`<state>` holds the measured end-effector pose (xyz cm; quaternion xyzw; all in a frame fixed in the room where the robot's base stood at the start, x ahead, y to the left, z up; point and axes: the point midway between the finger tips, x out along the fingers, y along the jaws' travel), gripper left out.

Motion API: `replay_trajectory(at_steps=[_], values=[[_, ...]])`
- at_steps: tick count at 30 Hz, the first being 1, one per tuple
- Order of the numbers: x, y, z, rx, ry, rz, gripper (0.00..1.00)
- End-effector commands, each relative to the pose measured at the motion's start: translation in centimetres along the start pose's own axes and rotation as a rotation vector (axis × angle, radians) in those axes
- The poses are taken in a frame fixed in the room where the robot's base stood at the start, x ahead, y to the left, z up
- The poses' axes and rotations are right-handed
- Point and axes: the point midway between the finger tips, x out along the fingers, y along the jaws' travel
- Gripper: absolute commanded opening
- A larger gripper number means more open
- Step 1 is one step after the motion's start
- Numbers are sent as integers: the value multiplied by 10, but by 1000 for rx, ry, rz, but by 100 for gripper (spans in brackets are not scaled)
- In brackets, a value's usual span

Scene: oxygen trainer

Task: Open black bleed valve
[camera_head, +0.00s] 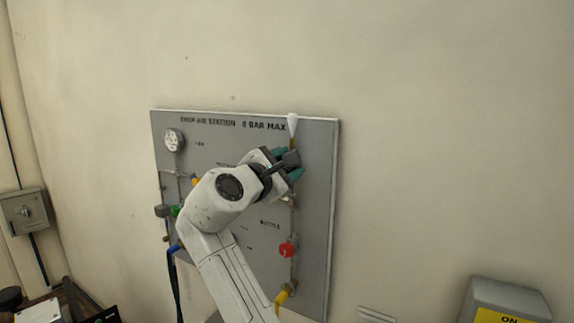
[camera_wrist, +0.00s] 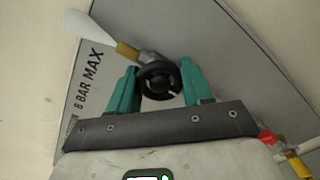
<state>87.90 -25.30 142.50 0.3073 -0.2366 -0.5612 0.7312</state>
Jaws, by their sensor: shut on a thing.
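The black bleed valve (camera_wrist: 160,70) is a round black handwheel, seen in the wrist view between my teal fingertips. My gripper (camera_wrist: 158,78) is shut on its rim, one finger on each side. A brass fitting (camera_wrist: 127,50) and a white cone-shaped silencer (camera_wrist: 90,28) extend from the valve toward the upper left. In the head view my gripper (camera_head: 291,165) is at the upper right of the grey panel (camera_head: 318,210), just below the white cone.
On the panel are a gauge (camera_head: 174,140) at upper left, a red knob (camera_head: 288,249) below my gripper, a yellow handle (camera_head: 283,297) at the bottom, and green (camera_head: 174,210) and blue (camera_head: 174,248) parts at left. A grey box (camera_head: 508,298) stands at lower right. The wall right of the panel is bare.

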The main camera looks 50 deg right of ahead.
Motion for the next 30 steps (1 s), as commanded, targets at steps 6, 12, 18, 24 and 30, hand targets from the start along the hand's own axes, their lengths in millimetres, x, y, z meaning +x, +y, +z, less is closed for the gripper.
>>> replay_trajectory(at_steps=[6,12,18,24,30], values=[[-2,2,-3,-28,6,9,19],[-2,2,-3,-30,7,8,19],[-2,2,-3,-30,6,7,55],[-1,0,-2,-28,4,3,74],[0,0,-1,-27,2,1,75]])
